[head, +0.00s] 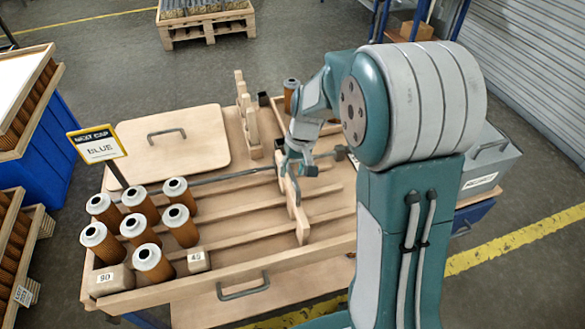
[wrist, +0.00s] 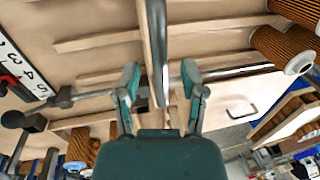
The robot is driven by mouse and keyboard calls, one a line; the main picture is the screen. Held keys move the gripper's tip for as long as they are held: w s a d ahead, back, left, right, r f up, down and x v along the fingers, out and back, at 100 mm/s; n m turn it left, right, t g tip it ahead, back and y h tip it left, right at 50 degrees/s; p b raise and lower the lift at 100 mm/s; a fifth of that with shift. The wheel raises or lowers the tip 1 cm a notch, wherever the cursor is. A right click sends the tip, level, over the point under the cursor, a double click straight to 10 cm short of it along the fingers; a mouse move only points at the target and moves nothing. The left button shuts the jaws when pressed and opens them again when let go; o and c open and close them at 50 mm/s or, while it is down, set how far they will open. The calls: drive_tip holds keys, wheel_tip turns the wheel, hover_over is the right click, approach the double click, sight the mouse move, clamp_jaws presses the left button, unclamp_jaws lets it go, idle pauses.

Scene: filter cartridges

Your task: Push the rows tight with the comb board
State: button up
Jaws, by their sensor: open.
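An upright pale wooden board (head: 300,218), which looks like the comb board, stands across the slatted rows of the wooden tray (head: 270,268). It also shows in the wrist view (wrist: 148,35). My gripper (head: 297,168) is over the board's far part. In the wrist view my gripper (wrist: 160,88) is open, with a finger on each side of the board and visible gaps. Several orange filter cartridges (head: 140,203) with grey caps stand upright in the tray's left end, apart from the board. The board's lower edge is hard to make out.
Blocks marked 90 (head: 108,281) and 45 (head: 198,262) sit by the cartridges. A handled wooden lid (head: 172,150) lies behind. A dark rod (head: 225,180) crosses behind the rows. The rows between cartridges and board are clear.

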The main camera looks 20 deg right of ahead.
clamp_jaws()
drive_tip(key=a, duration=3.3)
drive_tip(key=shift+s+a+f, duration=0.1)
drive_tip(key=shift+a, duration=0.1)
unclamp_jaws()
wheel_tip(320, 180, up, 12)
drive_tip(key=d, duration=0.2)
drive_tip(key=shift+f, duration=0.15)
